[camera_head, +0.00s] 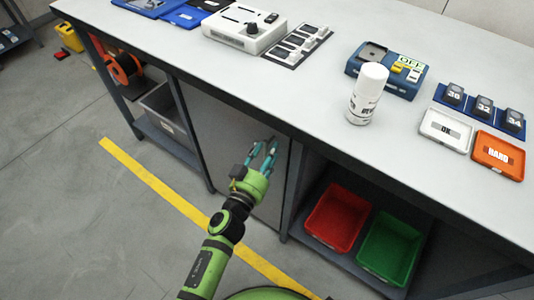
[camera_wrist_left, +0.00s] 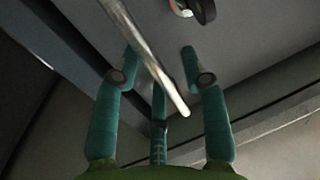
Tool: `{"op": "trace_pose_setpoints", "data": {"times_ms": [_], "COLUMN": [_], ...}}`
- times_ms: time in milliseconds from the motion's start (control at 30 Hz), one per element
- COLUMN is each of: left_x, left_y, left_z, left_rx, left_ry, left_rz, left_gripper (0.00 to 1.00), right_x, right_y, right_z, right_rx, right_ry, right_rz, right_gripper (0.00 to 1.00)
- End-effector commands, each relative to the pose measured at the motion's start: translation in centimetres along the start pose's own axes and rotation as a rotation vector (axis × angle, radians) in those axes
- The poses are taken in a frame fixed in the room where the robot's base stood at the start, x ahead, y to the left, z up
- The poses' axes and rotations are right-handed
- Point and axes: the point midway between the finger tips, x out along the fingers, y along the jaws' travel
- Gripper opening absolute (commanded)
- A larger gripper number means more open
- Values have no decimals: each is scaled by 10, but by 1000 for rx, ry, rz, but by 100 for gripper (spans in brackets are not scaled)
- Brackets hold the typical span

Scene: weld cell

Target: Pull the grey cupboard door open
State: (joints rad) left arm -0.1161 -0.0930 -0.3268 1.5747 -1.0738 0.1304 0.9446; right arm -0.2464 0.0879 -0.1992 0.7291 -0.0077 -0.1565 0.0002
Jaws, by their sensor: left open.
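The grey cupboard door (camera_head: 222,117) is a flat panel under the workbench, between the open bays. It looks shut. My left gripper (camera_head: 264,150) is open in front of the door's right part and hides some of it. In the left wrist view, the gripper's teal fingers (camera_wrist_left: 162,68) are spread, with a bright metal bar handle (camera_wrist_left: 148,58) running slantwise between them. The grey door surface (camera_wrist_left: 95,22) lies behind. I cannot tell whether the fingers touch the handle. My right gripper is not in view.
The workbench top (camera_head: 300,90) overhangs the door. A white spray can (camera_head: 367,95) stands on it. Red (camera_head: 337,217) and green (camera_head: 390,248) bins fill the right bay. A grey bin (camera_head: 165,108) stands in the left bay. The floor (camera_head: 75,200) at left is clear.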

Motion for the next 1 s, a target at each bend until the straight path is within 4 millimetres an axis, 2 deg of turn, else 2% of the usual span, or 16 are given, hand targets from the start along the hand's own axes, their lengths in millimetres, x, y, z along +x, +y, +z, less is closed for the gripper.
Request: {"op": "trace_pose_setpoints", "data": {"times_ms": [133, 167, 200, 267, 667, 867, 1000], "left_x": [0, 0, 0, 0, -7, -31, -58], "left_y": [0, 0, 0, 0, -2, -12, -24], "left_z": [0, 0, 0, 0, -1, -2, -2], "left_rx": [0, 0, 0, 0, 2, 6, 8], "left_ry": [0, 0, 0, 0, -2, -5, -8], "left_rz": [-1, -1, -1, 0, 18, 87, 170], "left_gripper": [43, 39, 23, 0, 0, 0, 0], "right_x": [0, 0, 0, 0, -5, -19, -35], "right_y": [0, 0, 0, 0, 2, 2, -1], "right_z": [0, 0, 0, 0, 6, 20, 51], "right_rx": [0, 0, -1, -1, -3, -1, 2], "right_ry": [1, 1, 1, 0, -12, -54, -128], "right_rz": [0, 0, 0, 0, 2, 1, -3], "right_gripper": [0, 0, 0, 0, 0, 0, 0]}}
